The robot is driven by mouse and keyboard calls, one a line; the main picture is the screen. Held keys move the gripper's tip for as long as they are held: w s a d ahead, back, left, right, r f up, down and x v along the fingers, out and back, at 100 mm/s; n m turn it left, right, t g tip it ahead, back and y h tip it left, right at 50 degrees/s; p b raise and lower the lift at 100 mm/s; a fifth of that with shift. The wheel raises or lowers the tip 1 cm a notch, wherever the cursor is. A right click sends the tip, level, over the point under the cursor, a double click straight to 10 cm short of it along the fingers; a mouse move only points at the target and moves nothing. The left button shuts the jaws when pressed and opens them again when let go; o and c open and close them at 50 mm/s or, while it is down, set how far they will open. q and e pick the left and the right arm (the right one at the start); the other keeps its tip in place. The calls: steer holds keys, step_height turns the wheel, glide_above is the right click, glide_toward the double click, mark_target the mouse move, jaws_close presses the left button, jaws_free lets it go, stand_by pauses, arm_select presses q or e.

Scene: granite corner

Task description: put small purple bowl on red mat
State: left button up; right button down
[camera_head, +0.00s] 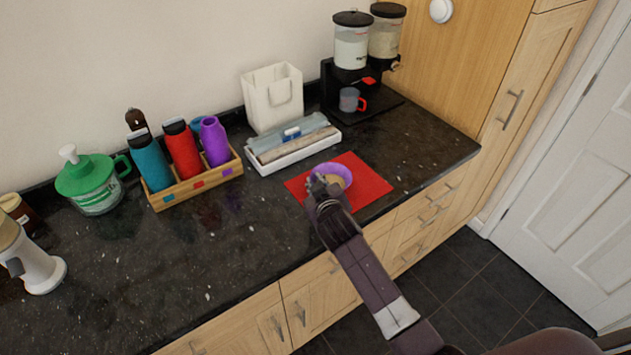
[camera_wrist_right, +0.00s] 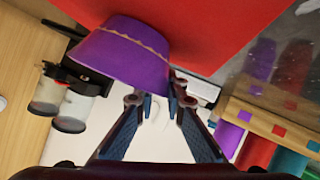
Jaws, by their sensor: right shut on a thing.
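The small purple bowl (camera_head: 333,176) is upright at the red mat (camera_head: 370,188), over its middle-left part; I cannot tell whether it touches the mat. My right gripper (camera_head: 322,187) reaches in from the front and is shut on the bowl's near side. In the right wrist view the purple bowl (camera_wrist_right: 122,55) is at the tips of the right gripper's fingers (camera_wrist_right: 160,98), with the red mat (camera_wrist_right: 215,30) beyond it. The gripper hides part of the bowl in the head view. My left gripper is in neither view.
A white tray (camera_head: 262,166) with wrapped items lies just behind the mat. A wooden rack (camera_head: 198,186) with bottles stands to the left. The dispenser (camera_head: 345,85) and a cup (camera_head: 349,99) are at the back.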

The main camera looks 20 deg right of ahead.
steer(key=shift+f, duration=0.1)
steer(key=c, duration=2)
jaws_free()
steer(key=shift+o, duration=0.2)
steer(key=shift+s, duration=0.1)
steer(key=b+v, duration=0.1)
steer(key=v, duration=1.1)
steer(key=shift+a+b, duration=0.1)
steer(key=shift+b, duration=0.2)
